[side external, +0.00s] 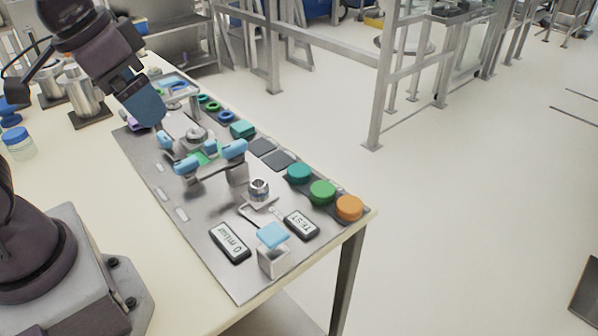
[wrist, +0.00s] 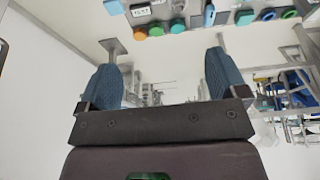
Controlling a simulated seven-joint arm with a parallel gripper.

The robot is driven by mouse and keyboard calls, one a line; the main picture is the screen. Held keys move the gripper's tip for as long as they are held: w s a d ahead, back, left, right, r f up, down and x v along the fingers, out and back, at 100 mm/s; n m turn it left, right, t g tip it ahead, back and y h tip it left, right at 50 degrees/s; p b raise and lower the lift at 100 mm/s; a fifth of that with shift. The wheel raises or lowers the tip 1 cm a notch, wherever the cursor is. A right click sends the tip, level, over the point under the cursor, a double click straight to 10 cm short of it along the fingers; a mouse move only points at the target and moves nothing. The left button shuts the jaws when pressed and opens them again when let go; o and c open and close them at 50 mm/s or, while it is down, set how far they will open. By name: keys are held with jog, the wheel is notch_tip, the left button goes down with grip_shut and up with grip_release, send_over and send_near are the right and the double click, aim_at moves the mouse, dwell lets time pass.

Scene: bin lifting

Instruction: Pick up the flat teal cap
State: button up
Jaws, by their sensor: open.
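A round teal cap (side external: 299,172) sits on the board at the end of a row, with a green cap (side external: 322,191) and an orange cap (side external: 349,207) beside it. The teal cap also shows near the top of the wrist view (wrist: 177,26). My gripper (side external: 150,112) is above the far left part of the board, well away from the teal cap. In the wrist view, my gripper's (wrist: 162,72) two blue fingers are wide apart, with nothing between them.
A teal block (side external: 242,129) and coloured rings (side external: 214,106) lie farther back along the same edge. Light-blue clamp-like parts (side external: 210,160), a metal post (side external: 259,190) and a light-blue-topped block (side external: 272,240) stand on the board (side external: 200,222). A blue-lidded jar (side external: 18,143) stands left.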

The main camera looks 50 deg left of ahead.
jog(key=w+a+f+n+g, duration=0.1)
jog(key=w+f+n+g, duration=0.35)
jog(key=w, duration=0.85)
jog(key=n, duration=1.1)
send_over(299, 171)
notch_tip(299, 171, down, 14)
jog(key=shift+m+t, duration=0.25)
jog(key=f, duration=0.6)
jog(key=shift+s+d+f, duration=0.1)
jog(key=shift+s+f, duration=0.2)
jog(key=shift+w+f, duration=0.2)
jog(key=shift+f, duration=1.35)
jog(key=shift+w+f, duration=0.15)
jog(key=shift+f, duration=1.4)
jog(key=shift+c, duration=0.2)
jog(key=c, duration=0.9)
